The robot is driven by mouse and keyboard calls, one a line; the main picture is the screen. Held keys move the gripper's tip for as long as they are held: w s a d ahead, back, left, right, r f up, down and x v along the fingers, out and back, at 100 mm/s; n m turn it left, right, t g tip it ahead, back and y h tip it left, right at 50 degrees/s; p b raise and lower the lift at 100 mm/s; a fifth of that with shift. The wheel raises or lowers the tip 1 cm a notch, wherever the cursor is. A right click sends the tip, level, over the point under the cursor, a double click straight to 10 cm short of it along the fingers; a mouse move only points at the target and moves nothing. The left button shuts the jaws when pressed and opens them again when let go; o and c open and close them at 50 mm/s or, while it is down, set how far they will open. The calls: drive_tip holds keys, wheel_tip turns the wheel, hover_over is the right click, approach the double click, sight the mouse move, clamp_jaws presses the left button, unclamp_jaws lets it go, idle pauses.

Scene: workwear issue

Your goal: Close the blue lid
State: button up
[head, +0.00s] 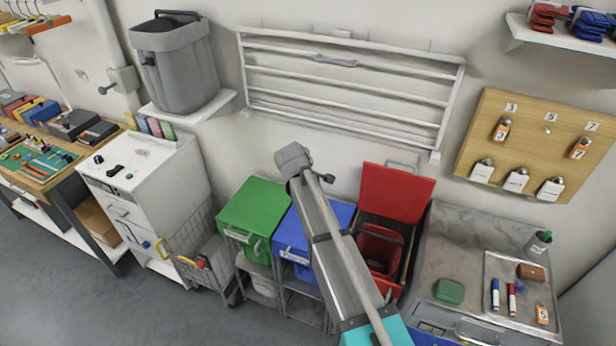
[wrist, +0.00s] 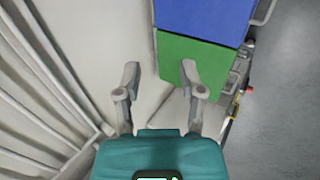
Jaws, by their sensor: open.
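The blue lid (head: 290,236) lies flat on its bin, between the green lid (head: 254,206) and the red bin; it looks shut. My arm crosses in front of it and hides its middle. In the wrist view the blue lid (wrist: 203,16) is at the top, beyond the green lid (wrist: 195,60). My gripper (wrist: 160,72) is open with nothing between its fingers. It is above the bins, on the wall side of the green lid in that view, apart from the blue lid. I cannot make out its fingers in the head view.
The red lid (head: 396,196) stands raised against the wall. A white rail rack (head: 345,85) hangs on the wall above the bins. A wire cart (head: 203,250) stands left of the green bin, a metal counter (head: 455,235) to the right. Floor in front is clear.

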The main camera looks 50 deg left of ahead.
drive_tip(key=shift+w+p+v, duration=0.2)
drive_tip(key=shift+p+v, duration=2.15)
drive_tip(key=shift+v, duration=0.5)
drive_tip(key=shift+a+r, duration=0.1)
drive_tip(key=shift+r, duration=0.05)
drive_tip(key=w+d+f+m+g+h+b, duration=0.1)
drive_tip(key=w+d+f+m+b, duration=0.25)
drive_tip(key=d, duration=0.95)
drive_tip(key=w+d+f+m+g+h+b, duration=0.15)
drive_tip(key=w+d+m, duration=0.4)
drive_tip(key=d, duration=0.75)
drive_tip(key=w+d+f+m+h+b, duration=0.15)
drive_tip(key=w+d+f, duration=0.35)
drive_tip(key=d, duration=0.8)
drive_tip(key=s+d+f+m+g+b, duration=0.1)
drive_tip(key=d+m, duration=0.3)
drive_tip(key=d, duration=0.7)
drive_tip(key=s+d+f+m+g+y+b, duration=0.1)
drive_tip(key=s+d+f+m+b, duration=0.2)
drive_tip(key=d, duration=0.8)
drive_tip(key=s+d+f+m+g+b, duration=0.1)
drive_tip(key=d+m, duration=0.4)
drive_tip(key=d, duration=0.6)
drive_tip(key=s+f+b, duration=0.1)
drive_tip(key=s, duration=0.1)
drive_tip(key=shift+s+g, duration=0.35)
drive_tip(key=shift+s, duration=0.05)
drive_tip(key=shift+a, duration=0.1)
